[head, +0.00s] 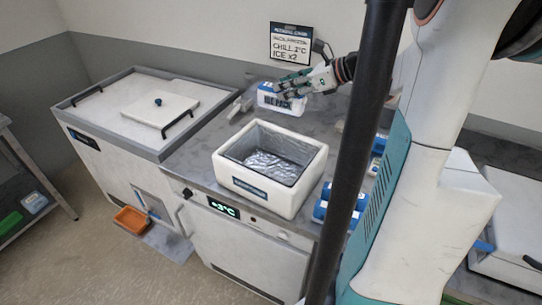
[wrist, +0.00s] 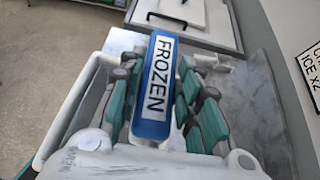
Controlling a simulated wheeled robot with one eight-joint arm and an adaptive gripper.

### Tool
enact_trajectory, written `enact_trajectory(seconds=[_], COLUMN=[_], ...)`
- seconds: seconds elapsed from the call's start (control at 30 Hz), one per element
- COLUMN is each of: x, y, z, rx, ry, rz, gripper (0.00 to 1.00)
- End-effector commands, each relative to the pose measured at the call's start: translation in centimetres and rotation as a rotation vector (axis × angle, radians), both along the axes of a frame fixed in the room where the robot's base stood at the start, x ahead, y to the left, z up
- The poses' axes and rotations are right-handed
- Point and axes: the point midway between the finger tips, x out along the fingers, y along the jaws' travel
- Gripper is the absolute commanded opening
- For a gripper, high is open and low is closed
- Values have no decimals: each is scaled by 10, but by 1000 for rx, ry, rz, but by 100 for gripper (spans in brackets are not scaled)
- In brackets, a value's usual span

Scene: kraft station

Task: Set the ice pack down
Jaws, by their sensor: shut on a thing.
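The ice pack (head: 275,101) is a white and blue block marked ICE PACK, at the back of the grey counter in the head view. My gripper (head: 305,84) reaches it from the right and is shut on it. In the wrist view, my gripper (wrist: 160,95) has teal and grey fingers on both sides of the ice pack (wrist: 157,85), whose blue top face carries a FROZEN label. I cannot tell whether the pack touches the counter. Its lower part is hidden in the wrist view.
A white foam box (head: 228,165) with a silvery lining stands open on the counter (head: 195,160), in front of the pack. Blue items (head: 322,210) lie right of it. A lidded chest (head: 110,118) is at left. A CHILL 2°C, ICE X2 sign (head: 291,44) hangs behind.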

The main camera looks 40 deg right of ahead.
Motion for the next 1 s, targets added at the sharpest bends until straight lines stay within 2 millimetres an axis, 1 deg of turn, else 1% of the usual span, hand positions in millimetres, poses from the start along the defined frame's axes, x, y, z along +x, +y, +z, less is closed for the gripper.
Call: enact_trajectory(seconds=[0.03, 0.2, 0.4, 0.5, 0.63, 0.87, 1.0], x=[0, 0, 0, 0, 0, 0, 0], y=[0, 0, -1, -1, -1, 0, -1], z=[-12, -55, -103, -124, -141, -154, -175], rx=[0, 0, 0, 0, 0, 0, 0], ry=[0, 0, -1, -1, -1, 0, 0], rz=[0, 0, -1, -1, -1, -1, -1], gripper=[0, 0, 0, 0, 0, 0, 0])
